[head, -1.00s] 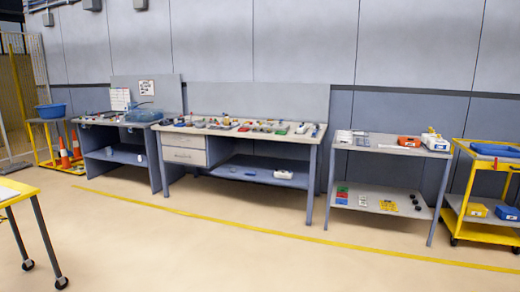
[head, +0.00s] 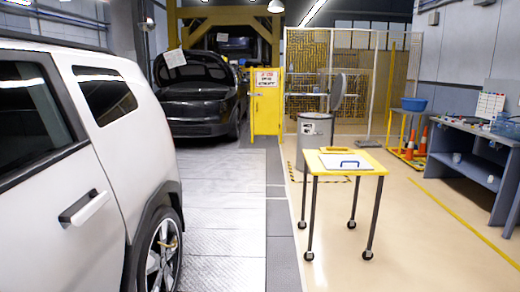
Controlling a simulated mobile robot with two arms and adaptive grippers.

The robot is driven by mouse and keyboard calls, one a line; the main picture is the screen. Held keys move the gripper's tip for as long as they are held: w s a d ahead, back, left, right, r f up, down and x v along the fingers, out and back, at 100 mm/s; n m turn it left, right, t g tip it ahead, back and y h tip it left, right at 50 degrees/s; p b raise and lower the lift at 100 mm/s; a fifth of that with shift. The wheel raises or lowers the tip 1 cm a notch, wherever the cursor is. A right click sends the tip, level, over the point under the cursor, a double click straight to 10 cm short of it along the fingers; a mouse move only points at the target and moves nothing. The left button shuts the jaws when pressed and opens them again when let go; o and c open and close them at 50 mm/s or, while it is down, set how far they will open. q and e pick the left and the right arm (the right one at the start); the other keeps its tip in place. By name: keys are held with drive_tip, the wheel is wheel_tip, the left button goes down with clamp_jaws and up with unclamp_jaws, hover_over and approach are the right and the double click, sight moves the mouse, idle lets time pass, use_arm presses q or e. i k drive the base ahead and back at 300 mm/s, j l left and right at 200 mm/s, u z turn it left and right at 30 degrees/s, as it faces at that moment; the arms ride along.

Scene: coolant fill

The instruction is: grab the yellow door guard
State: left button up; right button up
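No small thing that I can surely tell as the yellow door guard shows in the head view. A wheeled cart (head: 374,168) with a yellow top stands right of the middle. On it lie a white sheet or tray with a dark blue handle-like shape (head: 349,164) and a small orange-yellow item (head: 337,150), too small to identify. A white car (head: 120,150) fills the left side, with its door handle (head: 84,207) facing me. Neither of my grippers is in view.
A yellow cabinet or panel (head: 266,115) with a sign stands at the back, near a dark car (head: 200,97) with its hood up. A grey bin (head: 315,136) stands behind the cart. A blue workbench (head: 464,172) is at the right. Floor between white car and cart is clear.

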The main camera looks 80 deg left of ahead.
sight(327, 151)
drive_tip(key=u, duration=2.1)
drive_tip(key=i+j+u, duration=0.3)
drive_tip(key=i, duration=0.3)
drive_tip(key=i+u, duration=0.25)
drive_tip(key=i, duration=1.4)
drive_tip(key=i+j+z, duration=0.1)
drive_tip(key=i, duration=0.9)
